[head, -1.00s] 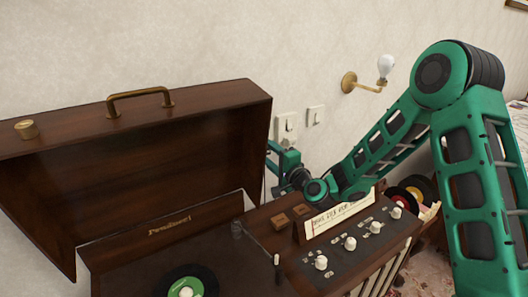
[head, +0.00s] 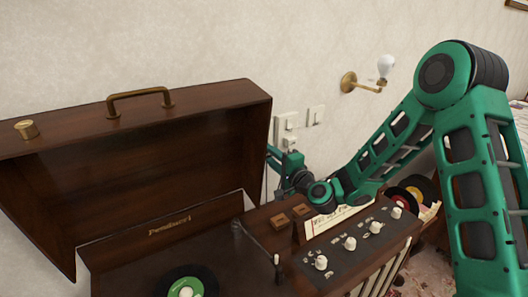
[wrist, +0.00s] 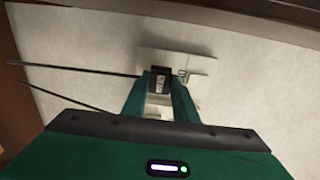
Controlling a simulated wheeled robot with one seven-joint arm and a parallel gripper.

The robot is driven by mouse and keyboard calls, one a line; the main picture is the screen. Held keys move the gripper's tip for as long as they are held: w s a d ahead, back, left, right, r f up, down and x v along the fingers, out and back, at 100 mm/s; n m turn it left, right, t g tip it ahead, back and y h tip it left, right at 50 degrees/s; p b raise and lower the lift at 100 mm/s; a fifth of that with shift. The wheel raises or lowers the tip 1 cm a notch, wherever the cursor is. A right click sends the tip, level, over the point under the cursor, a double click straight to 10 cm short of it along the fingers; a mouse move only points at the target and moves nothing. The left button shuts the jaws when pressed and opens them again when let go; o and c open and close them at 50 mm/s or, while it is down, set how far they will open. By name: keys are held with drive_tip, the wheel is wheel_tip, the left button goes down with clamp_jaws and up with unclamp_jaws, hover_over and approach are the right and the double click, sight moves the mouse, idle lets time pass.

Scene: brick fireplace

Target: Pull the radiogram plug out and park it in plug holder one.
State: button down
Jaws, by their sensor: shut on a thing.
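In the wrist view a dark plug (wrist: 160,79) with a pale label sits between the fingertips of my gripper (wrist: 161,84), which is shut on it. The plug is in front of a white socket plate (wrist: 202,70) on the wall; I cannot tell whether its pins are still in. In the head view my gripper (head: 281,156) is beside the wall, just below the socket plate (head: 281,127), and the plug cannot be made out. Two small brown blocks (head: 279,221) (head: 301,212) sit on the radiogram (head: 250,222); no holder number is readable.
The radiogram's raised lid (head: 150,175) stands left of my gripper. A white card (head: 340,216) is partly behind my arm, near several white knobs (head: 350,243). A brass wall lamp (head: 349,82) and a switch plate (head: 316,115) are on the wall. Thin dark cords (wrist: 75,70) cross the wrist view.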

drive_tip(key=shift+v, duration=2.25)
drive_tip(key=shift+w, duration=0.1)
idle(0.4)
